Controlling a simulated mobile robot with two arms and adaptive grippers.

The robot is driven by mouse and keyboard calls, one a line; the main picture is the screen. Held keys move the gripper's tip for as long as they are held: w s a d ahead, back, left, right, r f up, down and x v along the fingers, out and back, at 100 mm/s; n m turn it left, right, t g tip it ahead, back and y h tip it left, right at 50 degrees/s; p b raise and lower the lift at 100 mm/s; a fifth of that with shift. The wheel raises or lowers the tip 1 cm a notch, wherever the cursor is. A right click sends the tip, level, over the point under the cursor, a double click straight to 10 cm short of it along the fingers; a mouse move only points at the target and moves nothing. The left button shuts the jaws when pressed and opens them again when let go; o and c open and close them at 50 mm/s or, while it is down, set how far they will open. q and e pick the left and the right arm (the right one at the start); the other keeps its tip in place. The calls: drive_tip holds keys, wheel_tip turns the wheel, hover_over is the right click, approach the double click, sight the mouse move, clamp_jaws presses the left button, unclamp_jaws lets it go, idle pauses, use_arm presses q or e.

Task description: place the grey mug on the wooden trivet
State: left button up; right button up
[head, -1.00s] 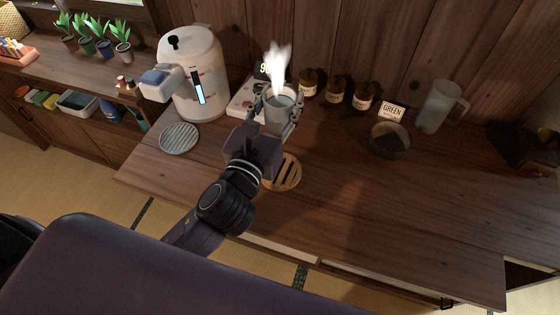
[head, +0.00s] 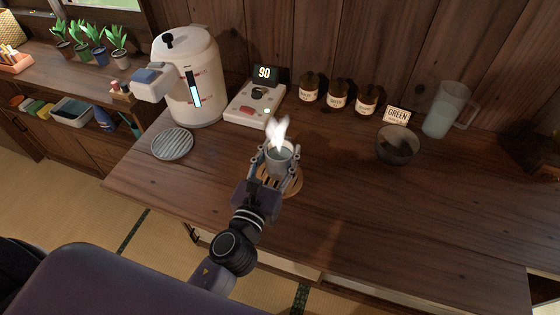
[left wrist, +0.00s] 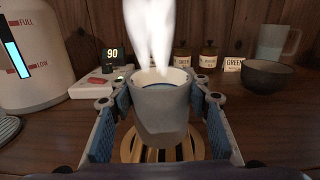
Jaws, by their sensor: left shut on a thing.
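The grey mug (head: 279,158) is upright, holds liquid and gives off white steam. My left gripper (head: 278,162) is shut on the mug, with one finger on each side of it. The mug also shows in the left wrist view (left wrist: 161,107), between the blue-padded fingers. The round slatted wooden trivet (head: 292,184) lies on the counter beneath the mug and gripper, partly hidden by them. In the left wrist view the trivet (left wrist: 130,147) shows below the mug. I cannot tell whether the mug touches it. My right gripper is not in view.
A white water dispenser (head: 192,80) and a round grey grate (head: 172,144) are at left. A control panel (head: 252,104) reading 90 stands behind the mug. Several jars (head: 337,96), a dark bowl (head: 396,148) and a pitcher (head: 446,108) are along the back. The front right counter is clear.

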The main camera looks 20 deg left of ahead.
use_arm(q)
drive_tip(key=shift+f+b, duration=0.4)
drive_tip(key=shift+f, duration=0.65)
drive_tip(key=shift+f, duration=0.15)
drive_tip(key=o, duration=1.5)
